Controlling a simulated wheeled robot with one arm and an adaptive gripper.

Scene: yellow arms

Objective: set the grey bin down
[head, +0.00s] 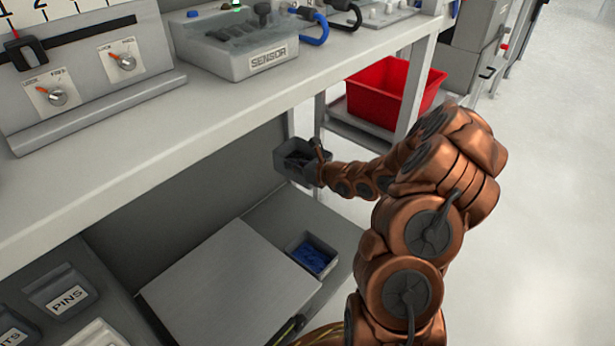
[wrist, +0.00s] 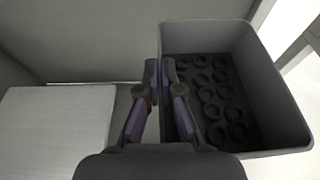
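The grey bin (head: 291,171) hangs off my gripper (head: 319,152), below the worktop's edge and above the lower shelf in the head view. In the wrist view the bin (wrist: 286,95) is at the right, with several dark rings on its floor. My gripper (wrist: 163,72) has one finger on each side of the bin's near-left wall, pinching it. The bin looks about level. The tips are partly hidden in the head view.
A red bin (head: 382,92) stands behind the table leg (head: 414,85). The worktop (head: 330,62) overhangs the lower shelf.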

